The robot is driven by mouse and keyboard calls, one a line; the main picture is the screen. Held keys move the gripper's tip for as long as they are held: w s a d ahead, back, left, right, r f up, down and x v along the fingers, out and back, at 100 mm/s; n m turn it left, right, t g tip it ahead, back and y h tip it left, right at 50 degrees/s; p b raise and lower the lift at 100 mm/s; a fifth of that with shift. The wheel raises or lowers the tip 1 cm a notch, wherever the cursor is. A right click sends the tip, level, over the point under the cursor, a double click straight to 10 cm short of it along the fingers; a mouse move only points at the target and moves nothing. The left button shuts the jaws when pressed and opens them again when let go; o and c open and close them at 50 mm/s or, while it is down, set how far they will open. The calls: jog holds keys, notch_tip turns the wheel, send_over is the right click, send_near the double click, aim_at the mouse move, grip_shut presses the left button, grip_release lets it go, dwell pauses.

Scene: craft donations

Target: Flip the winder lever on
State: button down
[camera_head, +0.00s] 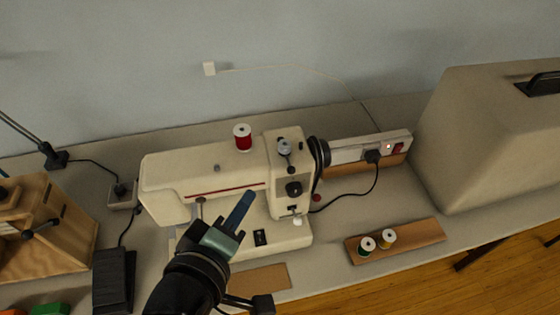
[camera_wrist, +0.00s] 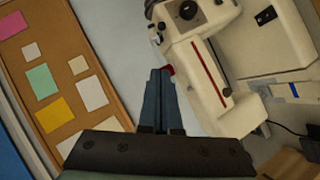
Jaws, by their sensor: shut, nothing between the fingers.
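The cream sewing machine (camera_head: 232,172) stands on the table in the middle of the head view. On top of its right end is the round winder part (camera_head: 284,147) with a small dark piece beside it; I cannot make out the lever's position. My gripper (camera_head: 247,197) is shut and empty, in front of the machine's arm in the head view, left of and apart from the winder.
A red thread spool (camera_head: 242,138) stands on the machine, left of the winder. A power strip (camera_head: 350,148) with a plugged cord lies behind right. Two spools sit on a wooden board (camera_head: 420,238). A large beige case (camera_head: 480,140) stands right; a wooden box (camera_head: 50,225) stands left.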

jog(key=shift+w+f, duration=0.1)
dwell(0.3)
jog(key=p, duration=0.2)
send_near(288, 163)
jog(key=w+a, duration=0.2)
jog(key=w, duration=0.1)
jog(key=shift+w+d+f, duration=0.25)
jog(key=shift+d+f, duration=0.25)
jog(key=shift+d, duration=0.15)
jog(key=shift+w+d+f, duration=0.25)
jog(key=shift+d+f, duration=0.25)
jog(key=shift+d, duration=0.2)
jog(key=shift+d, duration=0.1)
